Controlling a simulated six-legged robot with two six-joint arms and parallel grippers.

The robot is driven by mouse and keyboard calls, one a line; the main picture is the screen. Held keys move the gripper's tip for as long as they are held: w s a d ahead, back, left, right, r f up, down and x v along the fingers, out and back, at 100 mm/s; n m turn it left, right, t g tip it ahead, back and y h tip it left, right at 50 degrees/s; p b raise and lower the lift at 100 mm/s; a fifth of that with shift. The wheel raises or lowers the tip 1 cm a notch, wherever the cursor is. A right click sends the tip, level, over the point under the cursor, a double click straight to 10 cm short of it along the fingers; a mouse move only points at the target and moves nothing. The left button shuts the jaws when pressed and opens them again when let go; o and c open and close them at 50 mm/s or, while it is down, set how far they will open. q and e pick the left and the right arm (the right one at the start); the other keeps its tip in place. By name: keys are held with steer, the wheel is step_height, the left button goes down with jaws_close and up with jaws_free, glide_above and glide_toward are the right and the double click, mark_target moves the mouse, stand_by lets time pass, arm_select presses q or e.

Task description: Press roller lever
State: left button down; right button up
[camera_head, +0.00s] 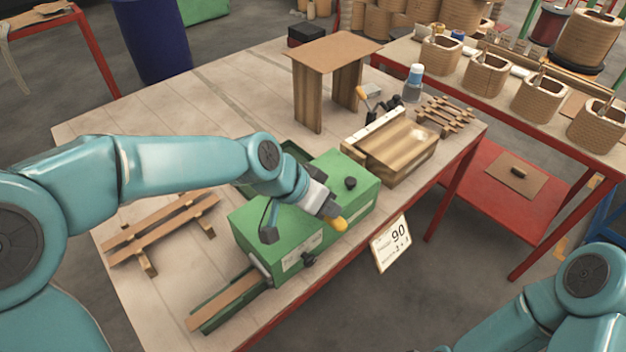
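A green box-shaped machine (285,240) stands at the front edge of the wooden table, with black knobs on its top and front. My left gripper (328,212) is over the front of this machine, pointing down and right. A yellow rounded tip (340,224) shows right at its end; I cannot tell whether it is a lever knob, or whether the gripper grips or only touches it. The finger opening is too small to make out. A second lever with an orange handle (361,92) stands upright by the wooden-topped device (398,147). My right gripper is out of view; only my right arm shows at lower right.
A slatted wooden rack (160,230) lies left of the machine. A strip in a green channel (228,300) extends toward the front left. A "90" card (391,243) hangs at the table's edge.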

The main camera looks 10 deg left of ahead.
arm_select(q)
steer(key=shift+s+d+f+b, duration=0.15)
steer(key=shift+f+b, duration=0.2)
steer(key=shift+f, duration=0.25)
steer(key=shift+s+f, duration=0.2)
steer(key=shift+f, duration=0.05)
steer(key=r+p, duration=0.2)
steer(key=r, duration=0.1)
steer(key=w+r+p, duration=0.1)
steer(key=r, duration=0.1)
steer(key=shift+d, duration=0.25)
steer(key=s+a+r, duration=0.2)
steer(key=s+r, duration=0.3)
steer(key=r, duration=0.3)
steer(key=shift+a, duration=0.35)
steer(key=shift+d, duration=0.1)
